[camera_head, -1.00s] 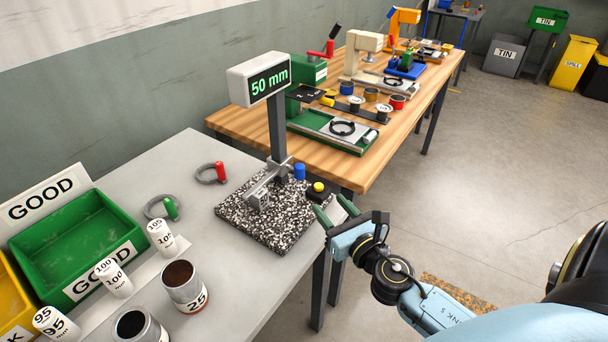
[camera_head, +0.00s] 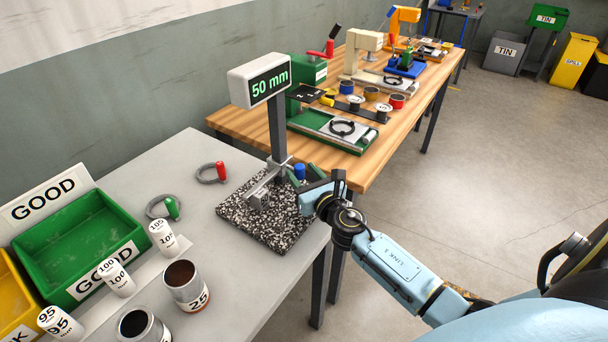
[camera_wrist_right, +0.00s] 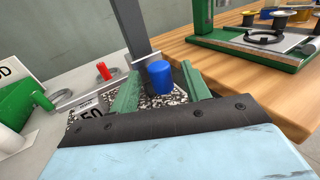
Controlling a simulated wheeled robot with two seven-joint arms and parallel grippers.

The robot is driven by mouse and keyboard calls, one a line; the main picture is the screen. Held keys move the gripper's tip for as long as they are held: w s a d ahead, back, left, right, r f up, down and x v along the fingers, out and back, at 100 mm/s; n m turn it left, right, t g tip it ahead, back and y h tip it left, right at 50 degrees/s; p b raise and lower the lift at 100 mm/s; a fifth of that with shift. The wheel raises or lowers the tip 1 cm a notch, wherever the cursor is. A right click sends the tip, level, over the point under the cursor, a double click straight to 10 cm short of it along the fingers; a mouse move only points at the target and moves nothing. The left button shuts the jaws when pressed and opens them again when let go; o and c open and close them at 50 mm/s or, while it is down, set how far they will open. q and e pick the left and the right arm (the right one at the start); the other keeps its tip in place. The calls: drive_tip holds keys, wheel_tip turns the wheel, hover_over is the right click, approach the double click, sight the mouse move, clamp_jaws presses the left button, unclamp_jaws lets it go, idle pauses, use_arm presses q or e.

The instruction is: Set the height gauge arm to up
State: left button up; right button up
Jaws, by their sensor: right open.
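The height gauge (camera_head: 277,120) stands on a speckled granite base (camera_head: 250,222), with a display reading 50 mm on top of its dark column. Its grey arm (camera_head: 262,186) sits low on the column, above a small block marked 50 (camera_wrist_right: 92,112). A blue knob (camera_head: 299,171) stands beside the column. My right gripper (camera_head: 306,176) is at the knob, with its green fingers apart. In the right wrist view the blue knob (camera_wrist_right: 159,77) lies between the open fingertips (camera_wrist_right: 160,82); contact cannot be told. My left gripper is not in view.
A green GOOD bin (camera_head: 78,240), white cylinders (camera_head: 115,277) and tins (camera_head: 186,286) stand on the grey table's left side. Ring gauges with red (camera_head: 221,171) and green handles lie behind them. A wooden bench (camera_head: 375,163) with presses stands beyond the gauge.

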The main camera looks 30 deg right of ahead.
clamp_jaws()
idle(0.3)
wheel_tip(320, 180, up, 16)
drive_tip(key=p, duration=1.5)
drive_tip(key=shift+f, duration=0.15)
drive_tip(key=shift+w, duration=0.15)
